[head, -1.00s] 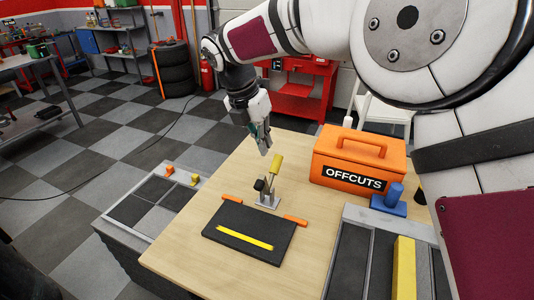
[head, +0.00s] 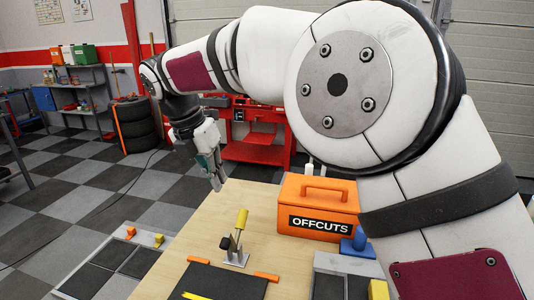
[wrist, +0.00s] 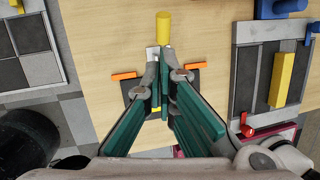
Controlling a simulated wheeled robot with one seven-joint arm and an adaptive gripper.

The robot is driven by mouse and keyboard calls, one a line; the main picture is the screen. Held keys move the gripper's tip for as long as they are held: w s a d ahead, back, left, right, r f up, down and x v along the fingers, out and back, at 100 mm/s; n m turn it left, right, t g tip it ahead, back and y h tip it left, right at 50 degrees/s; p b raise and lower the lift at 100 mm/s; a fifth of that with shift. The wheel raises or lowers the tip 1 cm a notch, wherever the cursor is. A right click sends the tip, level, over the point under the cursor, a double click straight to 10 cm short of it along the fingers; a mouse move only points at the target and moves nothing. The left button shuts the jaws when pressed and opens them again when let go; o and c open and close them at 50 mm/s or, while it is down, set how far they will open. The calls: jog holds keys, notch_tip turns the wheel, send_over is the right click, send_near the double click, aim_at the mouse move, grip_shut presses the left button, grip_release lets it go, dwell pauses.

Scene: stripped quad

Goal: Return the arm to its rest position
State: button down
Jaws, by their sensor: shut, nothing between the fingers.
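My gripper (head: 217,183) hangs at the end of my bent arm above the far left part of the wooden table (head: 205,225), pointing down. Its fingers are together and nothing is between them. In the wrist view the fingers (wrist: 165,115) come together over the dark mat below. A toggle clamp with a yellow handle (head: 241,219) stands upright on the table, to the right of and nearer than my gripper in the head view. The yellow handle also shows in the wrist view (wrist: 163,28), just past the fingertips. The gripper looks apart from everything.
An orange OFFCUTS box (head: 318,190) and a blue object (head: 352,245) stand to the right. A dark mat (head: 222,283) with orange pieces lies in front. A yellow bar (wrist: 283,79) lies in the right tray (wrist: 245,60).

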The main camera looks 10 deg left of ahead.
jog(key=s+d+r+m, duration=0.25)
jog(key=d+m, duration=0.35)
jog(key=d, duration=0.3)
jog(key=s+d+r+m, duration=0.1)
jog(key=d+r+m, duration=0.35)
jog(key=d, duration=0.55)
jog(key=s+d+r+m, duration=0.2)
jog(key=d+m, duration=0.4)
jog(key=d, duration=0.3)
jog(key=s+d+f+m+t+y, duration=0.1)
jog(key=s+d+f+m, duration=0.2)
jog(key=s+d+m, duration=0.5)
jog(key=s+d+f+m+y, duration=0.1)
jog(key=s+d+f+m, duration=0.3)
jog(key=s+d+m, duration=0.4)
jog(key=shift+s+f+m+t, duration=0.2)
jog(key=shift+s+m+t, duration=0.2)
jog(key=shift+s+m, duration=0.8)
jog(key=shift+w, duration=0.1)
